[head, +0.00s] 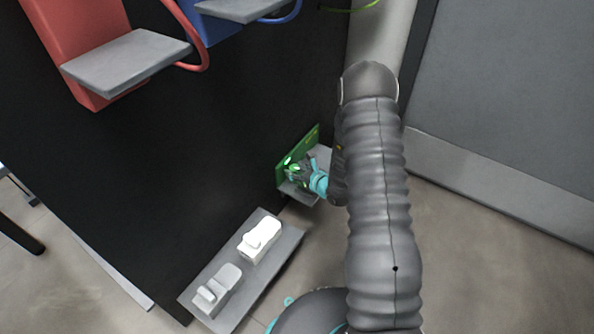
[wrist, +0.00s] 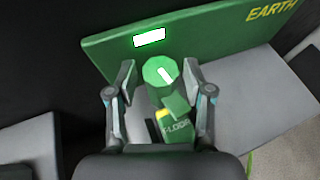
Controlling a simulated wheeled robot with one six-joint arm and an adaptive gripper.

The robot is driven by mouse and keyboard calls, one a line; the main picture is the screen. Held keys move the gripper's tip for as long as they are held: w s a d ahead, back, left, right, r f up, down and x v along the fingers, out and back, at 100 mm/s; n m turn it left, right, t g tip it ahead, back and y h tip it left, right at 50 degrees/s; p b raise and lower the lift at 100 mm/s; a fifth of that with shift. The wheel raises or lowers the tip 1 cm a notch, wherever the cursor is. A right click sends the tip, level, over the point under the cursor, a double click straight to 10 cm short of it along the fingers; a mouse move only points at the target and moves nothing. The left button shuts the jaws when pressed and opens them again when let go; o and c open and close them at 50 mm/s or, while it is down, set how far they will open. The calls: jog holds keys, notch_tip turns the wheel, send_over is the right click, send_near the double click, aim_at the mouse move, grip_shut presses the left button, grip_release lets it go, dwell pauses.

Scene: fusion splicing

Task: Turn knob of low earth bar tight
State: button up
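The green earth bar panel (wrist: 215,45) carries the yellow word EARTH and a lit white window (wrist: 149,37). A round green knob (wrist: 161,71) with a white pointer line stands in front of it. My gripper (wrist: 160,78) has one finger on each side of the knob, with a narrow gap visible on both sides; it is open. A green plug-like piece with a yellow band and a partly readable FLOOR label (wrist: 174,125) lies below the knob, between the fingers. In the head view the green panel (head: 312,141) is low at the black wall's edge, with my gripper (head: 300,170) at it.
A grey shelf (head: 232,299) with two white-and-grey blocks (head: 260,239) stands lower left. Red (head: 85,30) and blue (head: 207,27) units with grey ledges hang on the black wall above. Grey floor lies to the right.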

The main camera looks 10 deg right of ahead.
jog(key=shift+d, duration=0.1)
jog(key=v, duration=1.2)
jog(key=shift+r, duration=0.1)
